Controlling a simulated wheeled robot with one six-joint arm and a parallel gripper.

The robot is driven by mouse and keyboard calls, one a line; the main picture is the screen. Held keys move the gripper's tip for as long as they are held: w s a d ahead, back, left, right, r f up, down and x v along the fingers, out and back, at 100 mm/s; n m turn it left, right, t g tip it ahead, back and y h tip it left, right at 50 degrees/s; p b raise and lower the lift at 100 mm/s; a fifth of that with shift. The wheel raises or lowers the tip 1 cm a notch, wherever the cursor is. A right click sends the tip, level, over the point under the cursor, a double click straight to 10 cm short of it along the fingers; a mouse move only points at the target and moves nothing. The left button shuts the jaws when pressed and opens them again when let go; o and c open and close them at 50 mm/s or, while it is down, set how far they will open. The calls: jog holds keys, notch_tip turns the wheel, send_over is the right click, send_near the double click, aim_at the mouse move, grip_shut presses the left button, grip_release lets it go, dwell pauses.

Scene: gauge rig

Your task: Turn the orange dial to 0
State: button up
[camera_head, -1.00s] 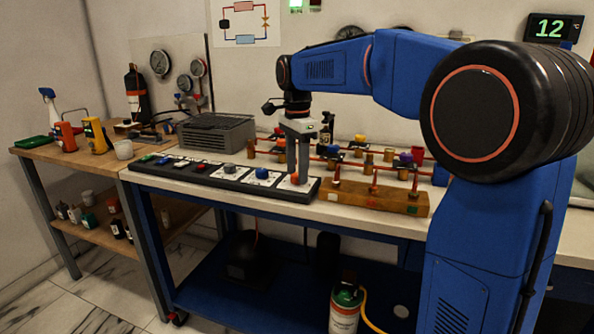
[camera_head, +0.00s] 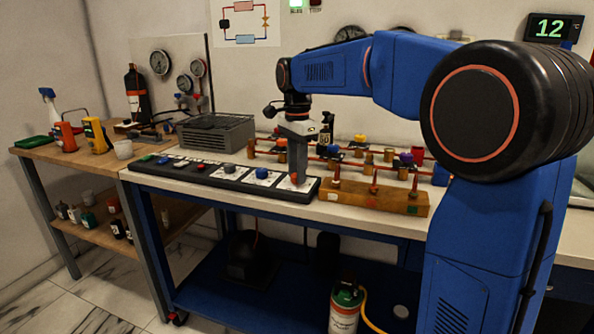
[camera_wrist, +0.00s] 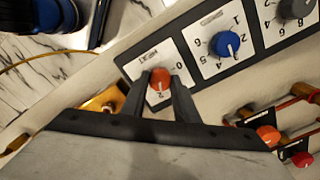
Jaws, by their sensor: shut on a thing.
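The orange dial (camera_wrist: 159,78) is at the end of a dark panel in the wrist view, on a white scale card. A "0" shows to its right and a "2" close below it; the rest of the scale is partly hidden by the fingers. A pale mark on the dial seems to face the "2". My gripper (camera_wrist: 161,84) is shut on the orange dial, one finger on each side. In the head view my gripper (camera_head: 298,180) points straight down at the right end of the control panel (camera_head: 215,172), where the fingers mostly hide the dial.
A blue dial (camera_wrist: 226,44) and a grey dial (camera_wrist: 294,8) sit along the same panel. A wooden block with copper pipes (camera_head: 385,200) stands close right of my gripper. A grey ribbed box (camera_head: 216,134) is behind the panel.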

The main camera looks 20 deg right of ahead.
jog(key=n, duration=0.6)
jog(key=shift+n, duration=0.3)
jog(key=n, duration=0.3)
jog(key=shift+n, duration=0.3)
jog(key=n, duration=0.3)
jog(key=shift+n, duration=0.3)
jog(key=n, duration=0.4)
jog(key=shift+n, duration=0.3)
jog(key=n, duration=0.4)
jog(key=shift+n, duration=0.3)
jog(key=o, duration=1.1)
jog(key=shift+c, duration=0.2)
